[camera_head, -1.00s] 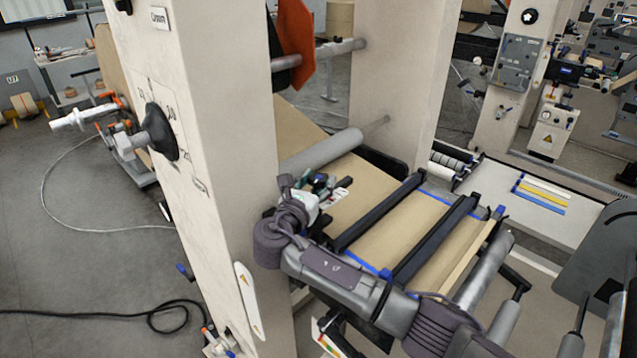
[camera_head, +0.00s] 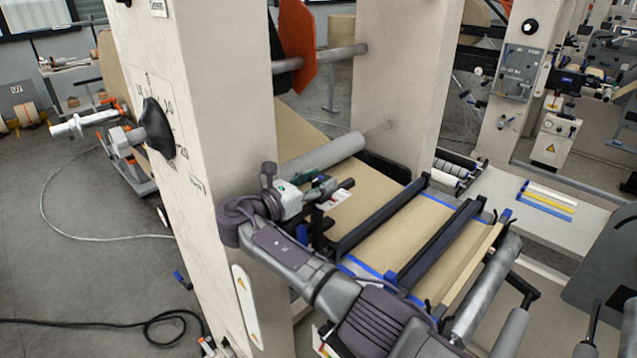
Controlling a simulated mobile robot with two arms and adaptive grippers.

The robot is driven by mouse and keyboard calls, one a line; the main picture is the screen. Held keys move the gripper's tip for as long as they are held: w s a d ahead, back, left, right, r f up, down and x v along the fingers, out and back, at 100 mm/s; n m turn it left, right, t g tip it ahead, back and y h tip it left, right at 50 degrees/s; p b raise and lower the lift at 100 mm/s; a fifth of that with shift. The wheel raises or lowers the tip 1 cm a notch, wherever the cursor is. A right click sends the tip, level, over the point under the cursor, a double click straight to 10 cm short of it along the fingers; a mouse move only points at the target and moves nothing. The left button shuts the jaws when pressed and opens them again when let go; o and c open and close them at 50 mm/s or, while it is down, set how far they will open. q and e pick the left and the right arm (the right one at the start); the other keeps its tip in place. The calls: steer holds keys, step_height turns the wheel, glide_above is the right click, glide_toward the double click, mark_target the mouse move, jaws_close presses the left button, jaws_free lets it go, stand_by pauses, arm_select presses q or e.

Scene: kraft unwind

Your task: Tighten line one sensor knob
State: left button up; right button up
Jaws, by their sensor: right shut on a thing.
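A small white label shows beside the fingers. My left gripper is not in view.
The cream column (camera_head: 205,110) stands close on the left of the arm and carries a black dial (camera_head: 157,128). A grey roller (camera_head: 322,157) lies behind the gripper. Black bars (camera_head: 440,240) cross the web at right. A black cable (camera_head: 150,325) lies on the floor.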

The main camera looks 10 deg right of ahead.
mark_target(317, 179)
steer(key=shift+w+a+r, duration=0.1)
steer(key=shift+r, duration=0.4)
steer(key=o, duration=1.1)
steer(key=shift+c, duration=0.2)
steer(key=shift+o, duration=0.6)
steer(key=shift+f, duration=0.15)
step_height(317, 179, up, 10)
